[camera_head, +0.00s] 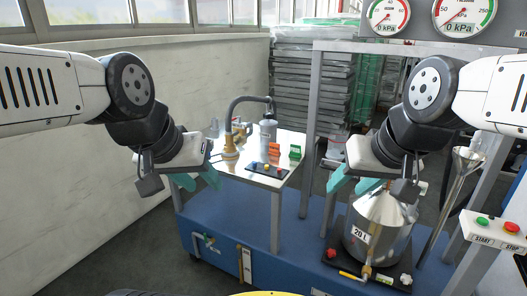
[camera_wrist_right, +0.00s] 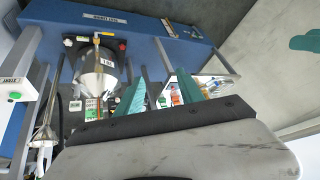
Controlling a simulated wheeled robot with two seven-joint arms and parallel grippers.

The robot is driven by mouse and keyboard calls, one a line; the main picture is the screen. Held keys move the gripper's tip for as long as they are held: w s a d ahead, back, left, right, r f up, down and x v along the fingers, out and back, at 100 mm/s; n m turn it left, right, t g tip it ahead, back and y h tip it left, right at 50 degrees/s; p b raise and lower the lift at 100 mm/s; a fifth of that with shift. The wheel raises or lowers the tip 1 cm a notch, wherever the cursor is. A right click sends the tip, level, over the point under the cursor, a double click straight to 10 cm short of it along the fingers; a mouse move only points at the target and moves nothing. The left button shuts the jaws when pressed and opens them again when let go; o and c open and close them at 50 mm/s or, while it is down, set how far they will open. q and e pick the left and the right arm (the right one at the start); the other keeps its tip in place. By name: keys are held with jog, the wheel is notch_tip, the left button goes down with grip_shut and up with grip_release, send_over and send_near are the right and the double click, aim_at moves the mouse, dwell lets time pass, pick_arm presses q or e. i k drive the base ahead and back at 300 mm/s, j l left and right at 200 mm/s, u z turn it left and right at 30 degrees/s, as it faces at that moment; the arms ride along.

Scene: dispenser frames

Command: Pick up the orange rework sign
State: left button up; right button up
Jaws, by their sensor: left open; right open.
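The orange rework sign (camera_head: 275,149) stands on the small white-topped table (camera_head: 284,175), just left of a green sign (camera_head: 295,152); its text is too small to read. In the right wrist view an orange piece (camera_wrist_right: 176,96) shows between the fingers, probably the same sign. My left gripper (camera_head: 198,182) is open and empty, left of the table and apart from the sign. My right gripper (camera_head: 352,184) is open and empty, right of the table and above the metal tank. It also shows in the right wrist view (camera_wrist_right: 159,90).
A black strip with coloured buttons (camera_head: 266,171) lies at the table's front. A metal canister (camera_head: 268,134) and a brass fitting (camera_head: 230,148) stand behind and left. A steel tank (camera_head: 380,228) stands on the blue base (camera_head: 225,232). A grey frame post (camera_head: 310,130) rises right of the table.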

aim_at(274, 148)
jog(key=i+u, duration=0.25)
jog(key=i, duration=0.2)
jog(key=i+l+u, duration=0.25)
jog(key=i, duration=0.25)
jog(key=i+l+u, duration=0.1)
jog(key=i+u, duration=0.15)
jog(key=i, duration=0.2)
